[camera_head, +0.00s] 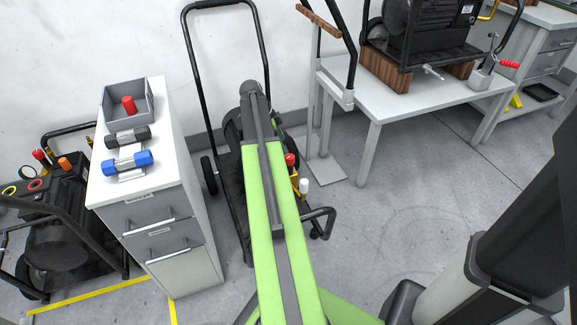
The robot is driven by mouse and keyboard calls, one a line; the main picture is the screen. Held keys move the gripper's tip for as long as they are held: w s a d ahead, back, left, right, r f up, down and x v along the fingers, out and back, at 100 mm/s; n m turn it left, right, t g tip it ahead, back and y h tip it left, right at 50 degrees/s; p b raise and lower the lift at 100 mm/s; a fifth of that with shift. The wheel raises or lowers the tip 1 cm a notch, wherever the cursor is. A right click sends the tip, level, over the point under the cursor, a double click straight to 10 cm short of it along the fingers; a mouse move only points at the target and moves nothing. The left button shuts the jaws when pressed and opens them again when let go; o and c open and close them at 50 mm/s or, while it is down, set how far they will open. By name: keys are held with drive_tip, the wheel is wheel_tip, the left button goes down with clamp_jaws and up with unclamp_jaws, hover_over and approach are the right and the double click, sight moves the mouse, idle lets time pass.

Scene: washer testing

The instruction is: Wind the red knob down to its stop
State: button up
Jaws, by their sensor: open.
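A small red knob (291,160) shows just right of my green arm, low on the black wheeled washer behind it. A yellow part and a white cap (304,186) sit just below it. Another red knob (39,155) stands on the washer at the left, beside an orange one (65,163). I cannot tell which red knob the task means, nor how far either is wound. My arm runs up the middle of the picture and covers much of the middle washer. Its far end is dark, and no gripper fingers can be made out there.
A white drawer cabinet (197,215) stands left of my arm, with a grey tray (106,107) holding a red piece, and blue and dark cylinders. A workbench (390,104) carrying a machine is at the right. Open floor (410,200) lies before it.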

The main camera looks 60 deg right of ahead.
sight(290, 156)
drive_tip(key=b+x, duration=0.6)
drive_tip(key=x, duration=0.2)
drive_tip(key=shift+a+f, duration=0.1)
drive_tip(key=shift+f, duration=0.05)
drive_tip(key=shift+s+f+b, duration=0.15)
drive_tip(key=shift+f+b, duration=0.15)
drive_tip(key=shift+b, duration=0.05)
drive_tip(key=shift+r, duration=0.1)
clamp_jaws()
